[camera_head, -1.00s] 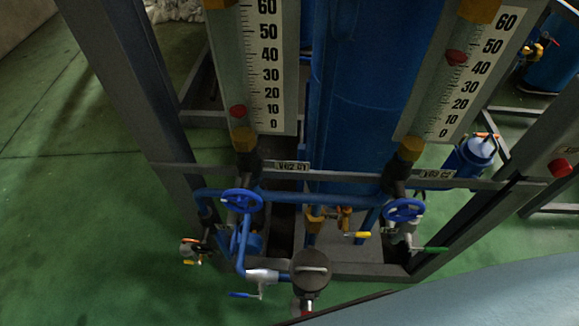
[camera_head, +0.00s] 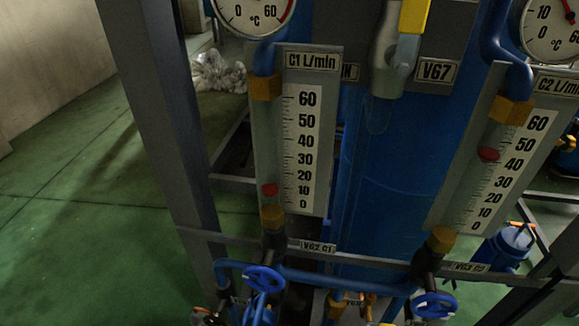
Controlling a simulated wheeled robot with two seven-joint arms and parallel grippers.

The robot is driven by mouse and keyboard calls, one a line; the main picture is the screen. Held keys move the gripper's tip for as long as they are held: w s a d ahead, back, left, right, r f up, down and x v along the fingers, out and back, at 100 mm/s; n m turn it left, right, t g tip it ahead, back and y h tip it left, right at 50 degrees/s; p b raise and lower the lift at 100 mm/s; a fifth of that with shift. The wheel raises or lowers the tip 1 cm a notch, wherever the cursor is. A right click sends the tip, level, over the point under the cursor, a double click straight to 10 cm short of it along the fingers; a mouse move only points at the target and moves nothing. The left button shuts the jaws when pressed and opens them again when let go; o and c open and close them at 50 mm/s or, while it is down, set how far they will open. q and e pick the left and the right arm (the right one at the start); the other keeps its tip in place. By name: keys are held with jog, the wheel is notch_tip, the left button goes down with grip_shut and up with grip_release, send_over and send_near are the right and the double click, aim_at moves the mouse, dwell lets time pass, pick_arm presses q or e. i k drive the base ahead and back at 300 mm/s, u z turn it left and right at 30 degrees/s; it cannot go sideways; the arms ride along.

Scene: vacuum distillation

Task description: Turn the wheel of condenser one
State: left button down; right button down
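A blue handwheel (camera_head: 264,279) sits under the left flowmeter, beside a tag that seems to read V62 C1. The left flowmeter (camera_head: 296,140) is labelled C1 L/min, and its red float (camera_head: 269,189) stands near 10. A second blue handwheel (camera_head: 433,305) is at the lower right, under the C2 flowmeter (camera_head: 500,150), whose red float (camera_head: 488,154) is a little above 40. Neither of my grippers shows in the head view. Nothing touches either wheel in view.
A grey frame post (camera_head: 155,130) stands left of the C1 flowmeter, and a thin crossbar runs below both meters. Dial gauges (camera_head: 250,12) hang above. A yellow-handled valve (camera_head: 408,40) is at top centre. Green floor (camera_head: 80,220) is clear at left.

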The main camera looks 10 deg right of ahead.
aim_at(266, 274)
jog(key=z, duration=0.9)
jog(key=k, duration=1.15)
jog(key=u, duration=1.2)
jog(key=i, duration=0.5)
jog(key=u, duration=0.1)
